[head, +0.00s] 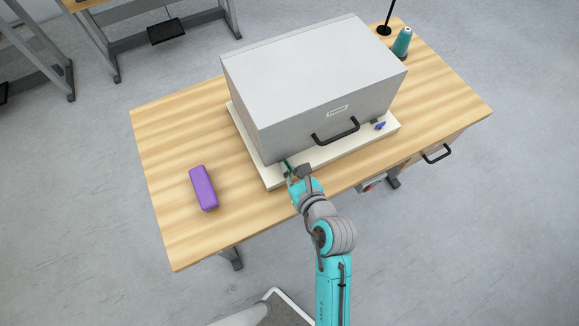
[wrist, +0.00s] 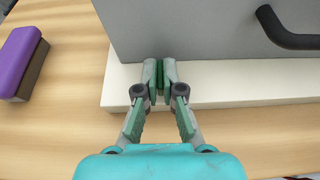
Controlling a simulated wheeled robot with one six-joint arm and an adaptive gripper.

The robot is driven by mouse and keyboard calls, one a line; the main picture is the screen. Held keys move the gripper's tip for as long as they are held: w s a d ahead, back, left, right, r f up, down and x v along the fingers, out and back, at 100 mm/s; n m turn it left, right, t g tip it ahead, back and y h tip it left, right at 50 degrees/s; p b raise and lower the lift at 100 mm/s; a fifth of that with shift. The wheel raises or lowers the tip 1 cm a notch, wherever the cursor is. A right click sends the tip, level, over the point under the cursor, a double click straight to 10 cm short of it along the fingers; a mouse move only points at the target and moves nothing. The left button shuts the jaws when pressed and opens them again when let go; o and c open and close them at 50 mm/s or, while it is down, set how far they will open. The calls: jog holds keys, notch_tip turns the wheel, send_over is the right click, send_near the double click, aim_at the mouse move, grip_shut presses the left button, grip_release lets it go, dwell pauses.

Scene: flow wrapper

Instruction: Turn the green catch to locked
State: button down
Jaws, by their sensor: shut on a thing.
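The green catch (wrist: 160,76) sits at the front left foot of the grey box, on the white base. My gripper (wrist: 160,82) is shut on it, with a finger on each side. In the head view the green catch (head: 287,167) shows only as a small bit beside my gripper (head: 294,174). The grey box (head: 310,90) is closed, with a black handle (head: 336,132) on its front. The fingers hide much of the catch, and I cannot tell whether it stands at locked.
A blue catch (head: 380,125) is at the box's front right. A teal bottle (head: 402,42) and a black stand (head: 385,29) are at the back right. The table's left part is mostly free.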

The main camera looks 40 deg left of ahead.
jog(key=c, duration=1.6)
grip_release()
jog(key=v, duration=1.2)
